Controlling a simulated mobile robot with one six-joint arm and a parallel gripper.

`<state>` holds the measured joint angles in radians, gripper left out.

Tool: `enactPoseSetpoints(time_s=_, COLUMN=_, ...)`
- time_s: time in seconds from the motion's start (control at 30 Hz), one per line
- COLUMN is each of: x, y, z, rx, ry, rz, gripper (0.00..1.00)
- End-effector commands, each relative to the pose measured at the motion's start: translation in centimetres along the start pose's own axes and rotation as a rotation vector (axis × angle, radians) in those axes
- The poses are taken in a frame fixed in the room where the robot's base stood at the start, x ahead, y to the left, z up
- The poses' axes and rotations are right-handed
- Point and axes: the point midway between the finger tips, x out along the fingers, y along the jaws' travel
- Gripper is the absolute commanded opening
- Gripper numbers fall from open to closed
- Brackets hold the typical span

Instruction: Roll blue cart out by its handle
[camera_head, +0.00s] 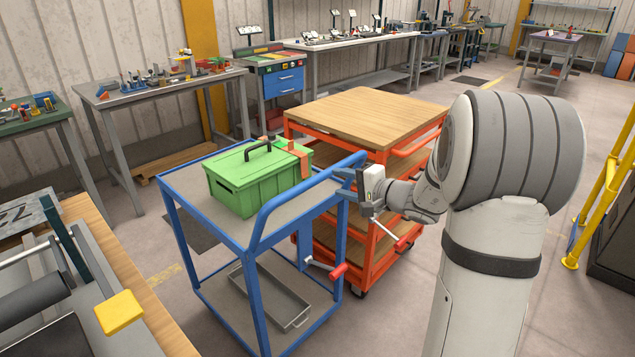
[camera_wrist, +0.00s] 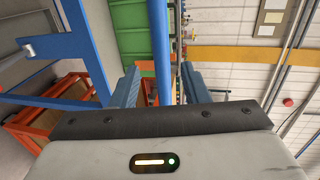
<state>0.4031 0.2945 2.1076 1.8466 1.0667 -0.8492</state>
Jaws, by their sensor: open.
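The blue cart (camera_head: 186,207) stands left of my arm, with a grey top shelf and a lower shelf. Its blue tubular handle (camera_head: 296,193) rises along the right side of the top. My gripper (camera_head: 345,180) is at the far right end of the handle, with its jaws open. In the wrist view the handle bar (camera_wrist: 162,45) runs between the two separated fingers (camera_wrist: 160,85). There is a gap on each side of the bar, and no grip shows. A green toolbox (camera_head: 240,187) with a black handle sits on the cart's top.
An orange cart (camera_head: 360,117) with wooden shelves stands close behind the blue cart. A red-tipped lever (camera_head: 338,271) sticks out from the blue cart's right side. A wooden-edged workbench (camera_head: 133,285) is at the front left. A yellow rail (camera_head: 600,195) stands at the right.

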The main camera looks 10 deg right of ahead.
Motion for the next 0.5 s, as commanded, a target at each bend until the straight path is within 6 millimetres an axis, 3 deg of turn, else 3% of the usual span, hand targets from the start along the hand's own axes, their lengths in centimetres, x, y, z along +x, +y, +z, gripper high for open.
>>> enactPoseSetpoints(time_s=0.5, x=7.0, y=-0.1, z=0.0, rx=0.001, ry=0.001, rz=-0.002, gripper=0.41)
